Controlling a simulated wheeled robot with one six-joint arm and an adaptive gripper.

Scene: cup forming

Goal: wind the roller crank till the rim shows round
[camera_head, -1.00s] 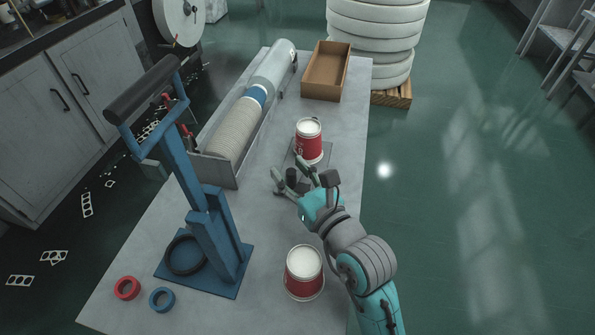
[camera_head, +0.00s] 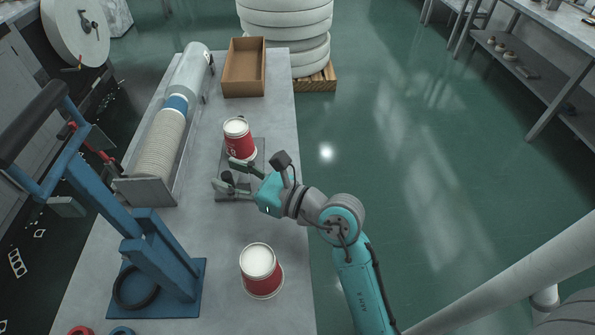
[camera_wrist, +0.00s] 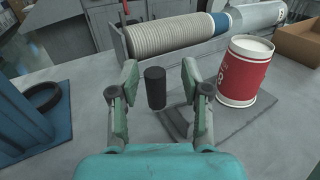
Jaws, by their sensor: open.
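A red and white paper cup (camera_head: 239,140) stands upright on a flat grey base plate (camera_head: 257,152); it also shows in the wrist view (camera_wrist: 245,72). Its top is white; I cannot tell whether the rim is fully round. A black upright crank handle (camera_wrist: 155,88) stands in front of the cup, left of it in the wrist view. My gripper (camera_head: 231,175) is open, with its fingers on either side of the handle. In the wrist view gaps show between the handle and both fingers. The crank's lower part is largely hidden.
A second red cup (camera_head: 261,271) stands near the front. A blue lever press (camera_head: 150,255) is at front left. A trough (camera_head: 148,190) of stacked cups runs along the left. An open brown box (camera_head: 245,68) sits at the back. Open floor lies to the right.

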